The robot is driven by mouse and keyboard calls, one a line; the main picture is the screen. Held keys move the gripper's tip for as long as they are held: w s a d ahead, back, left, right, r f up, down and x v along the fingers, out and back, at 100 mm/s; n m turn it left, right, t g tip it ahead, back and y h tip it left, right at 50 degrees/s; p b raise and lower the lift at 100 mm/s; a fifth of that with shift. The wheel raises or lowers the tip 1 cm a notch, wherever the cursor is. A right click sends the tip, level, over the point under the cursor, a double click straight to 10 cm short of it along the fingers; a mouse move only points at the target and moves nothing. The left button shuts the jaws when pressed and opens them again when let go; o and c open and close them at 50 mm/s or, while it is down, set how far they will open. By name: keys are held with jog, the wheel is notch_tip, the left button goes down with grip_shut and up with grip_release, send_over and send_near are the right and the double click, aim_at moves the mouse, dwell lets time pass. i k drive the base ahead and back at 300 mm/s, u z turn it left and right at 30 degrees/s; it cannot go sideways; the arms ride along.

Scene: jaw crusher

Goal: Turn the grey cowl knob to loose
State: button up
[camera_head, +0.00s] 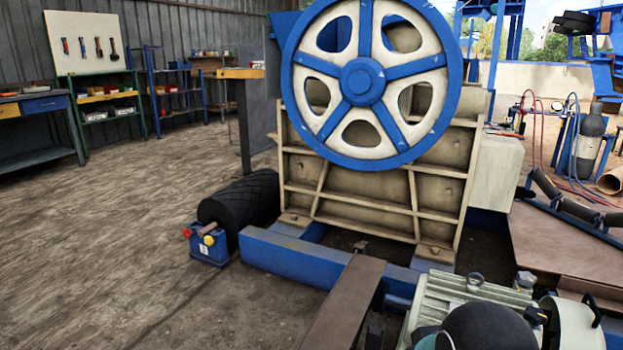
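A pale grey-green ribbed motor (440,298) sits at the bottom right. A whitish rounded cowl (574,326) is at its right end, cut off by the picture's lower edge. A small dark knob-like part (537,315) shows at the cowl's left edge; I cannot tell for sure whether it is the grey cowl knob, or its setting. A dark rounded link of my arm (488,328) covers part of the motor and cowl. My gripper is not visible.
The crusher's large blue and white flywheel (362,82) stands behind the motor. A brown steel beam (345,300) and blue frame rail (290,257) lie in front. The left floor is open.

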aim_at(524, 279)
jog(key=z, duration=1.15)
